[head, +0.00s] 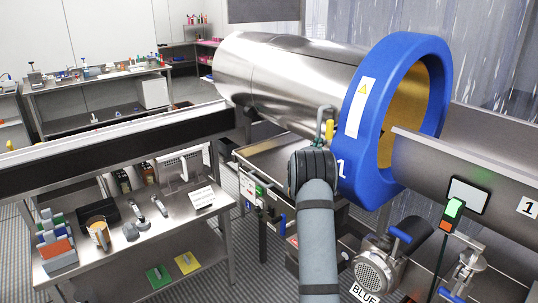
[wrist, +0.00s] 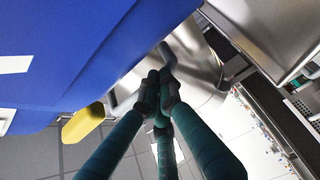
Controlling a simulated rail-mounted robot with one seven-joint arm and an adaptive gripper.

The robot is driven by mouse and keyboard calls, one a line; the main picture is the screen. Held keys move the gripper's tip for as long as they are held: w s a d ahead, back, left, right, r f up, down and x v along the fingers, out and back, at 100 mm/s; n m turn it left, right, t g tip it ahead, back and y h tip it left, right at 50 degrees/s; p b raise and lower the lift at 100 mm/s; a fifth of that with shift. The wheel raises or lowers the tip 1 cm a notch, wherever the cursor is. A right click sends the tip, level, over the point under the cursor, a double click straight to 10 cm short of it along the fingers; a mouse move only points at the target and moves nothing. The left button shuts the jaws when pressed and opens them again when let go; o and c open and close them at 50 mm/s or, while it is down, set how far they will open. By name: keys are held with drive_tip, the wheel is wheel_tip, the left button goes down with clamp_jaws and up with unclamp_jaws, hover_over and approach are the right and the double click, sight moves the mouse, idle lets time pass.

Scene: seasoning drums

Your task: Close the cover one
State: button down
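The steel drum (head: 285,80) has a thick blue ring (head: 428,60) at its right end, marked "1". The ring is open, with a yellow-orange inside (head: 402,112). I cannot tell for sure which part is cover one. A yellow handle-like piece (head: 330,131) sits by the ring's left side; a yellow piece also shows in the wrist view (wrist: 82,123). My gripper (head: 321,122) is at this spot, just left of the ring. In the wrist view its dark green fingers (wrist: 160,82) converge with tips together, near a grey curved bar (wrist: 190,50).
A steel trough (head: 470,185), also marked "1", enters the ring from the right. A steel bench (head: 150,262) with tools is at lower left. A dark rail (head: 120,145) crosses behind it.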

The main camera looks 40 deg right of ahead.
drive_tip(key=shift+a, duration=0.1)
drive_tip(key=s+d+b+v, duration=0.1)
drive_tip(key=s+b+v, duration=0.1)
drive_tip(key=b+v, duration=0.5)
drive_tip(key=v, duration=0.5)
drive_tip(key=shift+s+a+b, duration=0.2)
drive_tip(key=shift+a+b, duration=0.1)
drive_tip(key=shift+b, duration=0.1)
drive_tip(key=w+d+p, duration=0.7)
drive_tip(key=w+d, duration=0.2)
drive_tip(key=shift+p, duration=0.4)
